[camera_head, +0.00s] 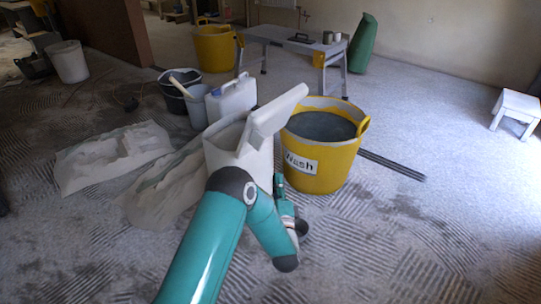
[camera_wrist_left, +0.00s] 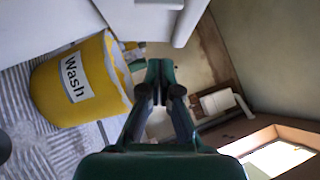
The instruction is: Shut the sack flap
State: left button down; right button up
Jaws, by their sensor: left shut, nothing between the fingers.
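The pale sack (camera_head: 222,152) stands upright in the middle of the head view, its lower part hidden behind my left arm. Its flap (camera_head: 277,114) stands open, tilted up to the right toward the yellow Wash tub. My left gripper (camera_head: 279,181) is low at the sack's right side, below the flap, partly hidden by my own arm. In the left wrist view the gripper (camera_wrist_left: 160,68) is shut and empty. Pale surfaces (camera_wrist_left: 132,22), apparently the sack and flap, hang just beyond its fingertips; I cannot tell whether they touch. My right gripper is not in view.
The yellow Wash tub (camera_head: 318,170) stands close right of the sack and also shows in the left wrist view (camera_wrist_left: 60,90). A white jerrycan (camera_head: 232,98) and buckets (camera_head: 180,92) stand behind. Flattened sacks (camera_head: 110,155) lie left.

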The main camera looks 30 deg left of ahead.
pick_arm(q)
jog(key=w+a+r+b, duration=0.3)
jog(key=w+a, duration=0.3)
jog(key=a, duration=0.2)
jog(key=shift+r, duration=0.25)
jog(key=shift+a, duration=0.1)
